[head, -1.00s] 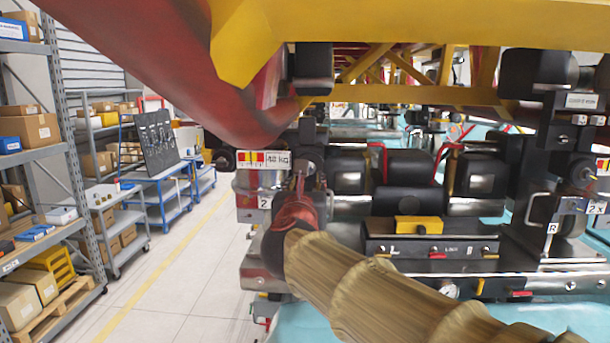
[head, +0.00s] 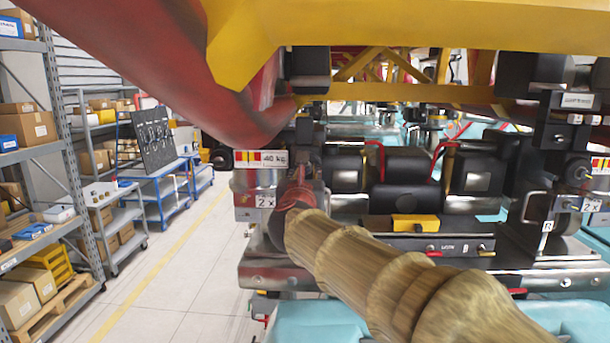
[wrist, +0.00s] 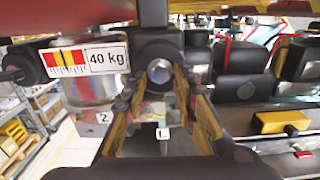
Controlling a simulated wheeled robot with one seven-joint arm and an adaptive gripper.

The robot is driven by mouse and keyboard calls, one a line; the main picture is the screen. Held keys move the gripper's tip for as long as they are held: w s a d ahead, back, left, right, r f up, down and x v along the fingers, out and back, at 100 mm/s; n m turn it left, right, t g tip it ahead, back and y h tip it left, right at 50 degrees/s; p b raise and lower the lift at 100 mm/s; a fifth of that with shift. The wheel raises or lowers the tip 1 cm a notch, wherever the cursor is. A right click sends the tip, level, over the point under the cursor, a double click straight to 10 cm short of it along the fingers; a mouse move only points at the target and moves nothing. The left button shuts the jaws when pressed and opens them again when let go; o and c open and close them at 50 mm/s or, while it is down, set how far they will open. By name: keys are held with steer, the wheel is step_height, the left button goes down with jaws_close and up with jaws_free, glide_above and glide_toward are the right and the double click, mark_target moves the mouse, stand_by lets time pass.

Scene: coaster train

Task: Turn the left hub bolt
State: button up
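The left hub bolt (wrist: 159,71) is a round grey head in a dark round housing, centred in the wrist view just right of the 40 kg label (wrist: 88,62). My gripper (wrist: 160,84) points at it, with one finger on each side of the bolt. The fingers are apart and a gap shows between them, with nothing held. Whether the fingertips touch the bolt or its housing cannot be told. In the head view my wooden-looking arm and red wrist hide the bolt and most of the gripper, next to the same label (head: 262,158).
A yellow beam (head: 400,22) and a thick red tube pass overhead, close above the arm. Black blocks and a panel with a yellow block (head: 415,222) lie right of it. A similar right hub (head: 577,172) stands at far right. Floor at left is clear, with shelves (head: 60,150) beyond.

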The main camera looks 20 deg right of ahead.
steer(key=c, duration=0.6)
jaws_close()
steer(key=shift+b, duration=0.5)
steer(key=m+b, duration=0.3)
steer(key=shift+f+b, duration=0.2)
steer(key=shift+b, duration=0.2)
steer(key=m+b, duration=0.3)
steer(key=shift+a, duration=0.1)
steer(key=shift+w+r+m+b, duration=0.1)
steer(key=shift+r+m+b, duration=0.1)
steer(key=shift+m+b, duration=5.2)
steer(key=shift+w+r+m+b, duration=0.1)
steer(key=shift+r+m+b, duration=0.05)
steer(key=shift+m+b, duration=5.25)
steer(key=shift+m+p, duration=1)
steer(key=shift+m, duration=0.2)
